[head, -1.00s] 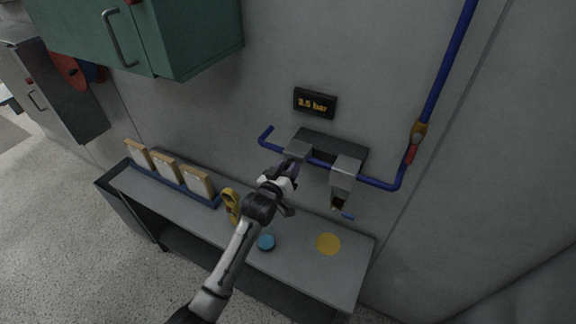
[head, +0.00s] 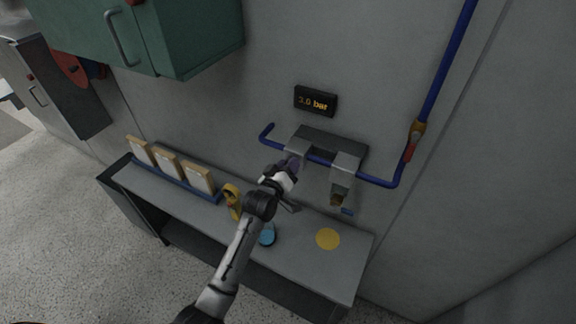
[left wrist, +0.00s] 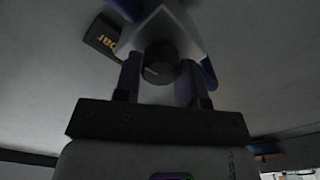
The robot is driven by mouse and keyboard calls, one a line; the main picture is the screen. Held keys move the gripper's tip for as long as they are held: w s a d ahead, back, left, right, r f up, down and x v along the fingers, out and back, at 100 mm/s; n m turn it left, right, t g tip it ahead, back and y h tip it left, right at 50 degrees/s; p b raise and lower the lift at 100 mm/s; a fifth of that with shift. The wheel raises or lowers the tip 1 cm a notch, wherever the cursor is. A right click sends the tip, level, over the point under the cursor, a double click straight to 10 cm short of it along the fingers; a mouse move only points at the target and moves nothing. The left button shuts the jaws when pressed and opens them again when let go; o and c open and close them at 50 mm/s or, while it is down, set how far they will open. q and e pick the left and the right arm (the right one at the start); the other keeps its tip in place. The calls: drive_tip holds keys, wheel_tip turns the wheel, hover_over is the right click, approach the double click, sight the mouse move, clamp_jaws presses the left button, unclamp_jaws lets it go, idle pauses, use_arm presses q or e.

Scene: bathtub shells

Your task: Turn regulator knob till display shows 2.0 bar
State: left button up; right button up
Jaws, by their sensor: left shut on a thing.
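The black pressure display (head: 315,101) on the wall shows orange text ending in ".0 bar"; its blurred first digit looks like a 3, but I cannot be sure. Below it, a grey regulator unit (head: 299,146) sits on the blue pipe. My left gripper (head: 292,165) is at the underside of the unit's left part and hides the knob in the head view. In the left wrist view the dark round regulator knob (left wrist: 160,64) with a pale mark is between the two fingers, and the gripper (left wrist: 158,85) is shut on it. My right gripper is not in view.
A grey bench (head: 285,233) below holds a yellow tool (head: 232,200), a blue round object (head: 267,235), a yellow disc (head: 328,239) and boxes in a blue tray (head: 178,187). A second grey unit (head: 346,168) hangs right of the gripper. A green cabinet (head: 200,40) is upper left.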

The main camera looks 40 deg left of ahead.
use_arm(q)
drive_tip(key=o, duration=0.9)
drive_tip(key=shift+s, duration=0.1)
drive_tip(key=shift+b+v, duration=1.1)
drive_tip(key=shift+v, duration=5.7)
